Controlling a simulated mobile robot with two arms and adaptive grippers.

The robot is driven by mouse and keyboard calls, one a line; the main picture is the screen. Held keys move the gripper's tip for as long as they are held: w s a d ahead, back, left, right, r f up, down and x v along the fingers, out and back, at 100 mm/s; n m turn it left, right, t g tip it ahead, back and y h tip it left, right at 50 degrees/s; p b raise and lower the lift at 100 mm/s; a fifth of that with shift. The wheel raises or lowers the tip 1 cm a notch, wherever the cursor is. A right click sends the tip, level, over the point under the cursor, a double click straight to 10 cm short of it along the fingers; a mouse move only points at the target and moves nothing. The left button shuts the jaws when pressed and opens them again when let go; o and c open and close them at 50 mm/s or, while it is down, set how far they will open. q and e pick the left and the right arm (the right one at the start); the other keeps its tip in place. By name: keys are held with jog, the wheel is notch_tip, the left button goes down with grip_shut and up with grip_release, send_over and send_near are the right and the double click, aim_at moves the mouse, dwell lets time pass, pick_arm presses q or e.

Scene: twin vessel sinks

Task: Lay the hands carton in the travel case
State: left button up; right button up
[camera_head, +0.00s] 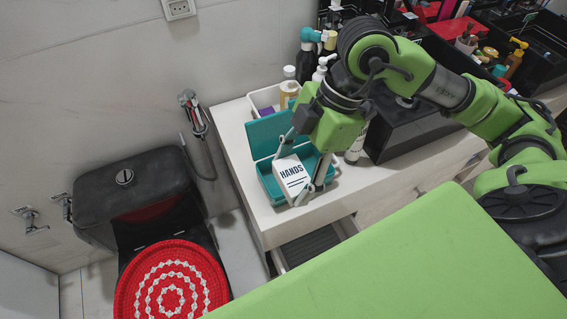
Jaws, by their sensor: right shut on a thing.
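The hands carton (293,181) is a white box with dark "HANDS" lettering and lines below it. It is tilted and sits over the travel case's open bottom part. The travel case (269,134) is teal, with its lid raised at the back, and stands on the counter near its left end. My right gripper (303,180) reaches down over the case, shut on the carton with a finger at each side. I cannot tell whether the carton touches the case floor. My left gripper is not in view.
A white bin (262,100) with bottles stands behind the case. A white bottle (356,143) and a dark vessel sink (410,130) are to its right. A drawer (315,243) stands open below the counter (235,137). A toilet with a red cover (172,284) is at left.

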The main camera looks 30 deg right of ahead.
jog(key=w+d+f+p, duration=0.1)
jog(key=w+f, duration=0.2)
jog(key=f, duration=0.1)
jog(key=w+f, duration=0.3)
jog(key=w, duration=0.1)
jog(key=w+d+f+p, duration=0.1)
jog(key=w+f, duration=0.2)
jog(key=f, duration=0.1)
jog(key=shift+w+d+f+p, duration=0.3)
jog(key=shift+d+f, duration=0.05)
jog(key=shift+f, duration=0.1)
jog(key=shift+f+b, duration=0.35)
jog(key=shift+f, duration=0.2)
jog(key=o, duration=0.9)
